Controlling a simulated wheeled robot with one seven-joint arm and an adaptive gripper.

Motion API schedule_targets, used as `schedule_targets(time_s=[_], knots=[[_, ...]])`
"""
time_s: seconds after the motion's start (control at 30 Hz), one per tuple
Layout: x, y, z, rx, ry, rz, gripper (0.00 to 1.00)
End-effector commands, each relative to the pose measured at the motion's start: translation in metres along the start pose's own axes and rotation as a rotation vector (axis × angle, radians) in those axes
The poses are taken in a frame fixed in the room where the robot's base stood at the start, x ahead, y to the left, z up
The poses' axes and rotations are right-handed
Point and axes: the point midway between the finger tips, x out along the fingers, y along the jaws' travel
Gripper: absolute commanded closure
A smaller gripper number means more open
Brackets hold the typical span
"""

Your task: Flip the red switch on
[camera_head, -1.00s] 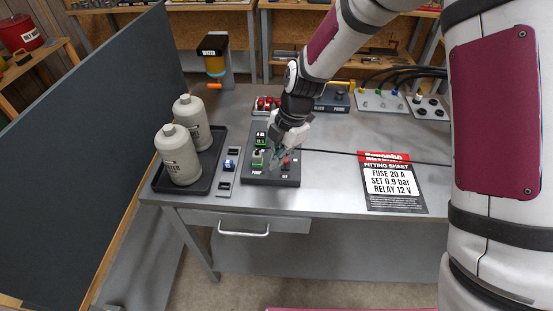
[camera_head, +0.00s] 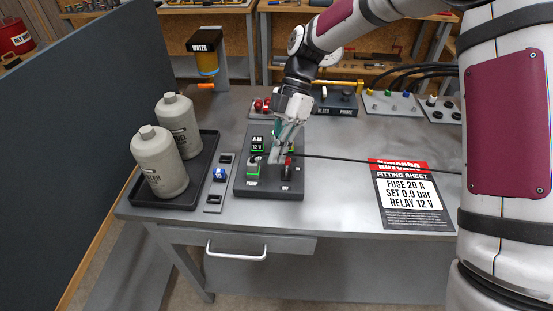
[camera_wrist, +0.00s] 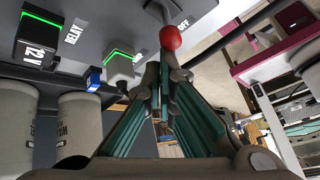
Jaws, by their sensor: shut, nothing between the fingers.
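The red switch is a lever with a round red knob (camera_wrist: 170,38) on a dark panel (camera_head: 270,188). In the wrist view the knob is just beyond my fingertips, near an OFF label. In the head view the red switch (camera_head: 289,169) is at the panel's right front, partly hidden by my gripper. My gripper (camera_head: 278,158) points down over the panel, just left of the switch. In the wrist view my gripper (camera_wrist: 163,68) has its fingers together with nothing between them. I cannot tell whether the fingertips touch the lever, or which way it is thrown.
Green-lit RELAY (camera_wrist: 38,40) and PUMP (camera_head: 253,168) modules sit on the same panel, left of the lever.

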Motion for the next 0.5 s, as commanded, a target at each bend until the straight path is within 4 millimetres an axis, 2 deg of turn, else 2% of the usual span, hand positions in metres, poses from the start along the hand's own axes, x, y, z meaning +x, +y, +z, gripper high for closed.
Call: schedule_targets(time_s=[0.03,0.5], knots=[[-0.0008,0.0040,0.0036,-0.002,-0.003,0.004,1.00],[-0.0069,-0.0003,-0.0035,-0.003,-0.006,0.006,1.00]])
